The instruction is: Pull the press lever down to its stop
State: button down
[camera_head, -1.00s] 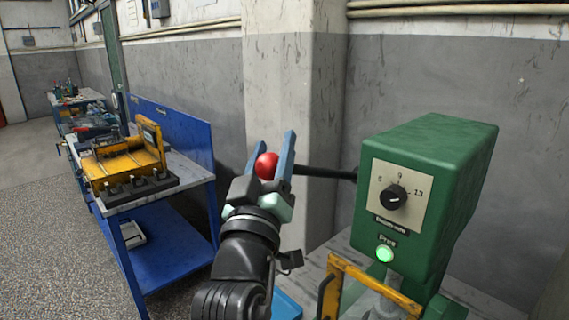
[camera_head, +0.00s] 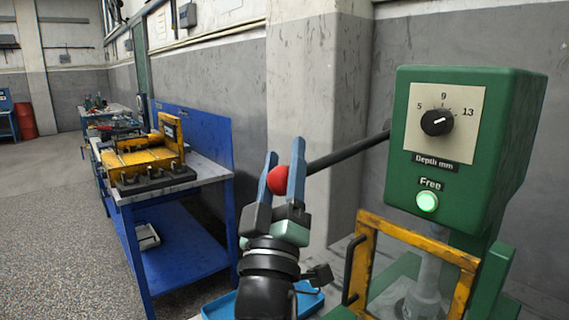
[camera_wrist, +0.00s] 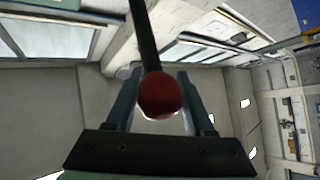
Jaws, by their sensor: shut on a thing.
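The green press (camera_head: 465,150) stands at the right in the head view. Its black lever (camera_head: 348,151) runs out to the left from the press head and slopes down toward its red ball knob (camera_head: 278,179). My gripper (camera_head: 283,175) is shut on the knob, with a blue finger on either side of it. The wrist view also shows the red knob (camera_wrist: 160,95) between the fingers, with the lever rod (camera_wrist: 143,35) running away from it. The press carries a depth dial (camera_head: 437,122) and a lit green lamp (camera_head: 427,201) under the word "Free".
A yellow-framed guard (camera_head: 415,243) is on the press front, below the lamp. A blue tray (camera_head: 222,309) lies below my gripper. A blue workbench (camera_head: 180,240) with a yellow fixture (camera_head: 147,160) stands at the left. A pillar (camera_head: 303,110) is behind the lever.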

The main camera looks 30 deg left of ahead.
jog(key=shift+a+f+b, duration=0.2)
jog(key=shift+f+b, duration=0.2)
jog(key=shift+f, duration=0.5)
